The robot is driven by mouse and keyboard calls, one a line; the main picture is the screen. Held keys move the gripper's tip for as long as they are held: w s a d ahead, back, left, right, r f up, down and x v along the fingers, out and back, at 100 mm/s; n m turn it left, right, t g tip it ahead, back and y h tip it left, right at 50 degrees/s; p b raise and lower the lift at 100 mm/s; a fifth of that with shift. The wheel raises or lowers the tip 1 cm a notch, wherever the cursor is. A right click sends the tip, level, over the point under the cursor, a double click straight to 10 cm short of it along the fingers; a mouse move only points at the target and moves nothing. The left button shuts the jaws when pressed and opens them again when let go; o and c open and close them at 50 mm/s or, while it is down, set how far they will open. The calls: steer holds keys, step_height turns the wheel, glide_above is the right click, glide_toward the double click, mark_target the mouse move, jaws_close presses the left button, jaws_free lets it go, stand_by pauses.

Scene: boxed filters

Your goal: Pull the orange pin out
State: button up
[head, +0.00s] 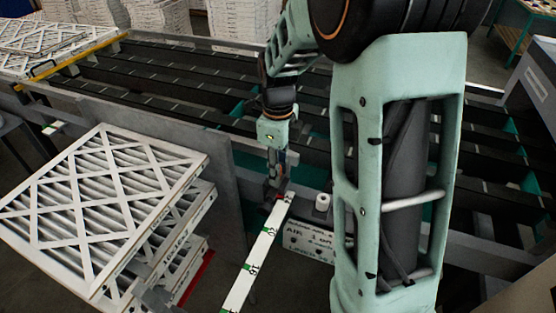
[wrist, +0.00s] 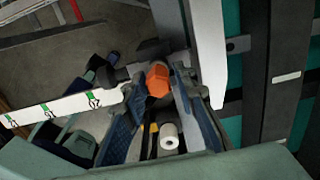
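The orange pin (wrist: 158,79) shows in the wrist view as a blocky orange head beside a dark metal fitting at the end of a white strip. My gripper (wrist: 155,88) has its two blue-padded fingers on either side of the pin head. The fingers stand apart, and a small gap seems to show at the left; contact at the right cannot be told. In the head view my gripper (head: 277,190) points down at the far end of the white strip, and the pin is hidden there.
The white strip with green marks (head: 256,258) runs toward the front. Stacked pleated filters (head: 105,205) are at the left. A dark roller conveyor (head: 170,85) lies behind.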

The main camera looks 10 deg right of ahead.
steer(key=shift+f, duration=0.15)
steer(key=shift+c, duration=0.4)
jaws_close()
steer(key=shift+r, duration=0.25)
steer(key=shift+r+p, duration=2.05)
steer(key=shift+r, duration=0.45)
step_height(320, 180, up, 9)
steer(key=p, duration=0.6)
